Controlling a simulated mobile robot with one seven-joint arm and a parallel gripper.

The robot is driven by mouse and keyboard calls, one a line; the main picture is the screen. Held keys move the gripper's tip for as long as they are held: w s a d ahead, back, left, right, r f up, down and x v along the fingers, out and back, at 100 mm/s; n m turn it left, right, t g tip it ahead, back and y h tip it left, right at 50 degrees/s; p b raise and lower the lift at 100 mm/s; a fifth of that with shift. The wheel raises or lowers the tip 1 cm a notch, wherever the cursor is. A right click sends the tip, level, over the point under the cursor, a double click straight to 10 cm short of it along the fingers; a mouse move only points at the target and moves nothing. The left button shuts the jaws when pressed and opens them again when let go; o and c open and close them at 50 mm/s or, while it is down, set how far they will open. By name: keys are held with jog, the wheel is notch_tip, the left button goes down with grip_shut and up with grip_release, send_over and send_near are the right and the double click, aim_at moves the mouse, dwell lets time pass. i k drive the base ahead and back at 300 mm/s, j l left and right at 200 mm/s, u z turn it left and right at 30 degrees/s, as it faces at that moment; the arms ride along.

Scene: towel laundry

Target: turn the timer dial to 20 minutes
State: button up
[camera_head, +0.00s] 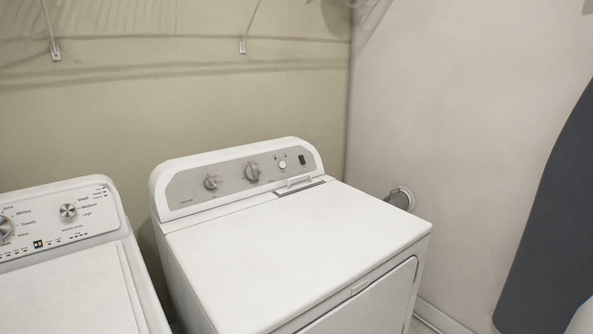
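A white dryer (290,253) stands in the middle, with a grey control panel (228,183) along its raised back. The panel carries a left dial (211,182), a larger middle dial (252,172) and a small round white button (282,164). The markings are too small to read, so I cannot tell which dial is the timer or where it points. My gripper is not in view.
A white washer (70,290) with its own dials (68,210) stands at the left, a narrow gap from the dryer. A round vent fitting (401,198) is on the right wall. A dark grey panel (553,220) is at the right edge. The dryer top is clear.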

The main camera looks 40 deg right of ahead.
aim_at(251, 172)
jog(key=z, duration=0.8)
jog(key=i+l+z, duration=0.1)
jog(key=l, duration=0.2)
jog(key=i+l+z, duration=0.1)
jog(key=l, duration=0.25)
jog(key=i+l+z, duration=0.1)
jog(key=i+j, duration=0.25)
jog(key=i, duration=0.25)
